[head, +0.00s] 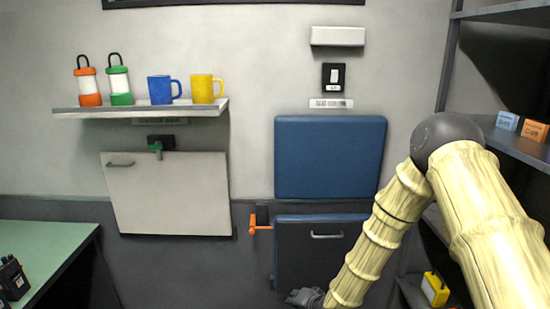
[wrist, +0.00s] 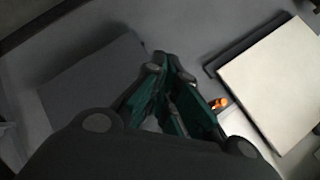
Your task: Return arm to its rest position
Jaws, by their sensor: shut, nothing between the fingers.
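My arm, in bamboo-like pale sections with a dark elbow joint, folds down at the right of the head view. In the wrist view my gripper (wrist: 170,65) is shut and empty, its green-padded fingers together. In the head view only part of it shows at the bottom edge, in front of the lower dark cabinet door. The fingertips are not visible in the head view.
A shelf (head: 140,108) holds two lanterns, a blue mug (head: 161,90) and a yellow mug (head: 204,89). Below it is a white panel (head: 168,195). An orange handle (head: 259,223) sticks out beside the dark cabinet (head: 300,255). Shelving stands close at right; a green table (head: 50,240) is at left.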

